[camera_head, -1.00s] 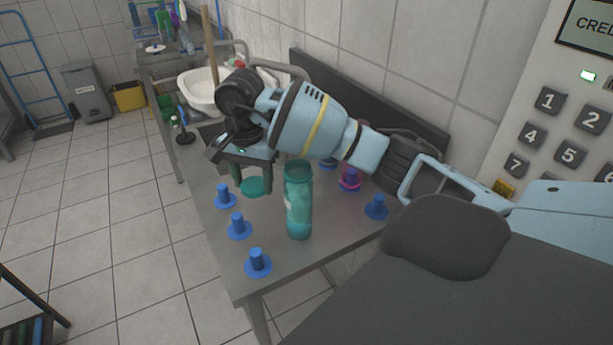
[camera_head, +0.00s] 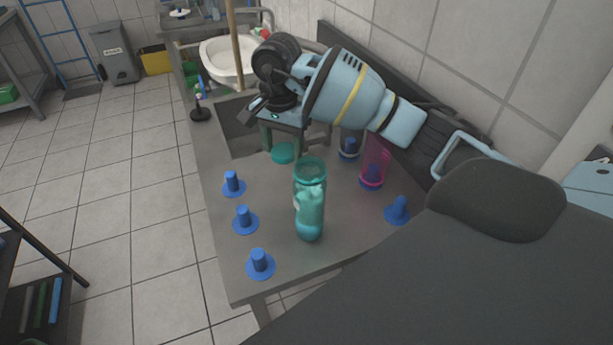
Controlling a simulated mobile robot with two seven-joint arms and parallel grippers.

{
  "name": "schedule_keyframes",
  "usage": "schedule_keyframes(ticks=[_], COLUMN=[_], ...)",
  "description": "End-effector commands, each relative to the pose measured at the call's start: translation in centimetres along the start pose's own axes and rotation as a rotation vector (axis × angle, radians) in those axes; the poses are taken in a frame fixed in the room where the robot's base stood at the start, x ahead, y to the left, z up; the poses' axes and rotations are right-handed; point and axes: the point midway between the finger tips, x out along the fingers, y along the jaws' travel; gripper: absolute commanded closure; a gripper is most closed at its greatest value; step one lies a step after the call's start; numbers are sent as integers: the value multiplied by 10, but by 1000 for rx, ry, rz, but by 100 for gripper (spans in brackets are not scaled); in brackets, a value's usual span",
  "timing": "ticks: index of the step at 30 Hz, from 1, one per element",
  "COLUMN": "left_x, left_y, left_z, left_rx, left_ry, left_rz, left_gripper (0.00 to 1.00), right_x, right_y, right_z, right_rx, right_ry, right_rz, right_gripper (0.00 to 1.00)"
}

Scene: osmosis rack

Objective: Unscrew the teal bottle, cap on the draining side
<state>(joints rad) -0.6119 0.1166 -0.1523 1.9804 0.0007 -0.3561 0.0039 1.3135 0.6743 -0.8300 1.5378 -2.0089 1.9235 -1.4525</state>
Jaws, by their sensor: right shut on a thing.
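The teal bottle (camera_head: 310,208) stands upright on the steel table, with its mouth open and no cap on it. The round teal cap (camera_head: 283,153) is apart from the bottle, just beyond it. My right gripper (camera_head: 285,145) reaches over the table from the right and is shut on the cap. The gripper's body hides part of the hold, and I cannot tell how high the cap is above the steel. My left gripper is not in view.
Several blue pegs, one of them (camera_head: 260,264), stand on the table (camera_head: 275,215). A pink clear bottle (camera_head: 375,163) and another clear bottle (camera_head: 350,145) stand at the right near the wall. A white basin (camera_head: 229,62) and a wooden stick (camera_head: 234,45) are farther back.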

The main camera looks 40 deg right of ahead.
Motion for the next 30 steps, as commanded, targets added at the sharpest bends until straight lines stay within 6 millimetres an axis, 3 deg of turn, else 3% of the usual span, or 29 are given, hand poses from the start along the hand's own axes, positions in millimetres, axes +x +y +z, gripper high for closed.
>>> schedule_keyframes(ticks=[9, 17, 26, 30], left_x=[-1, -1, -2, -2], left_y=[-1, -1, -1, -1], left_z=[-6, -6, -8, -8], left_rx=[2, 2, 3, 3], left_ry=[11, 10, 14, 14], left_rz=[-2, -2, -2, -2], left_gripper=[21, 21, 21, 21], right_x=[50, 57, 90, 94], right_y=[0, 0, 1, 0], right_z=[1, 0, 1, 0], right_rx=[1, 0, 1, 0], right_ry=[-3, -1, -3, 0], right_rz=[1, 1, 2, 0], right_gripper=[73, 73, 73, 73])
